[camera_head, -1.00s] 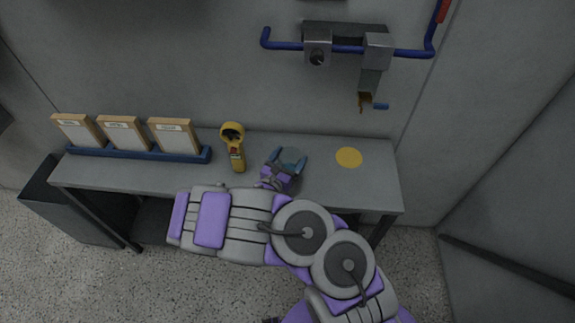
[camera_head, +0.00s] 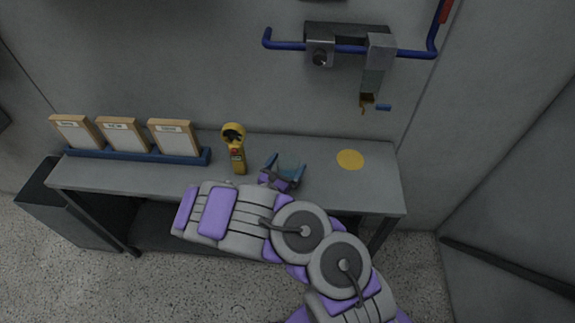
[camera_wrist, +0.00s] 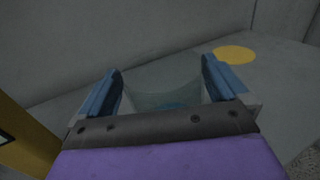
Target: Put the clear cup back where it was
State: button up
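The clear cup (camera_wrist: 165,88) shows in the wrist view as a faint, see-through shape with a bluish base, filling the gap between the blue fingers. My gripper (camera_wrist: 163,92) has one finger on each side of it and appears shut on it. In the head view my gripper (camera_head: 284,168) is over the front middle of the grey bench; the cup is hard to make out there. A yellow round spot (camera_head: 350,159) lies bare on the bench to the right of my gripper; it also shows in the wrist view (camera_wrist: 234,55).
A yellow handheld device (camera_head: 236,150) stands just left of my gripper. A blue rack (camera_head: 130,156) with framed cards is at the bench's left. A wall-mounted blue pipe with a metal fixture (camera_head: 372,75) hangs above the yellow spot.

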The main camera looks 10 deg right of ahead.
jog(key=shift+a, duration=0.25)
jog(key=p+v, duration=0.3)
jog(key=v, duration=0.9)
jog(key=s+d+r+m+g+h, duration=0.2)
jog(key=d+r+m+g+h, duration=0.3)
jog(key=d+r+m+g, duration=0.55)
jog(key=s+d+r+m+g+y, duration=0.2)
jog(key=s+d+r+m+g, duration=0.3)
jog(key=s, duration=0.3)
jog(key=s+d+r+m+g+y, duration=0.2)
jog(key=s+d+r+m, duration=0.4)
jog(key=s+r+m, duration=0.15)
jog(key=s+a+r+m+t+y, duration=0.2)
jog(key=s+a+m+y, duration=0.3)
jog(key=s+a+y, duration=0.7)
jog(key=s+a, duration=0.1)
jog(key=s, duration=0.2)
jog(key=shift+s+a+r+y, duration=0.2)
jog(key=shift+s+r+y, duration=0.1)
jog(key=shift+r, duration=0.1)
